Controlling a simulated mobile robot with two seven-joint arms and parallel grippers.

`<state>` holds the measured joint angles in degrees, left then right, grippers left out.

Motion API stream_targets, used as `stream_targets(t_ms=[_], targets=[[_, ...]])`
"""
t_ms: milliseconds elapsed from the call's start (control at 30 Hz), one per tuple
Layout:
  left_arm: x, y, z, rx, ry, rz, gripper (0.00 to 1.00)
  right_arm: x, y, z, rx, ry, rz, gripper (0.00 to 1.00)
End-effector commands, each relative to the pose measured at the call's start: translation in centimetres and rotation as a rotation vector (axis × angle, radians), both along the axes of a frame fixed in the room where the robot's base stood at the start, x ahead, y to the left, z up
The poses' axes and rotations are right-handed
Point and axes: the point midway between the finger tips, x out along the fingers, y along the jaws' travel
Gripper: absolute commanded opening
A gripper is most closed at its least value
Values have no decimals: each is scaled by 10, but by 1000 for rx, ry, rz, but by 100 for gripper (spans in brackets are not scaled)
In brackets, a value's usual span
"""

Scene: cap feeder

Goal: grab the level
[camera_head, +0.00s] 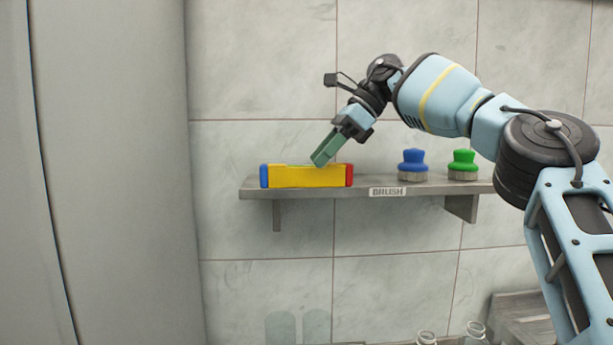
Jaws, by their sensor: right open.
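The level (300,177) is a yellow bar with a blue left end and a red right end. It lies lengthwise along the left part of a grey wall shelf (365,192). My right gripper (321,160) reaches in from the upper right, with its green fingers pointing down and to the left. The fingertips are at the level's upper edge, right of its middle, and overlap it a little in the picture. I cannot tell whether they touch it. The gripper is open, though the gap between the fingers is hard to see. My left gripper is not in view.
A blue-topped brush (412,165) and a green-topped brush (463,165) stand on the shelf to the right of the level. A label reading BRUSH (387,191) is on the shelf's front edge. Glass bottles (475,333) show at the bottom. A tiled wall is behind.

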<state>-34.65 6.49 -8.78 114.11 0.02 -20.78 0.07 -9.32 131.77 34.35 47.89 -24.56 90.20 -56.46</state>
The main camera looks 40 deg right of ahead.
Motion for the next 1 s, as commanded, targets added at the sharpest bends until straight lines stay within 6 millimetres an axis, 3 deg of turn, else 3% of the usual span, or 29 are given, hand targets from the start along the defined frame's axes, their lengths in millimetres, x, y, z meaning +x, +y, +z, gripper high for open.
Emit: stream_targets(t_ms=[333, 700, 1000], targets=[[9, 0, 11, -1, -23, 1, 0, 14, 26, -26, 0, 1, 1, 53], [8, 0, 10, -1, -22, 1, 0, 19, 30, -33, 0, 0, 0, 52], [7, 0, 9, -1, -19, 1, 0, 19, 30, -33, 0, 0, 0, 12]])
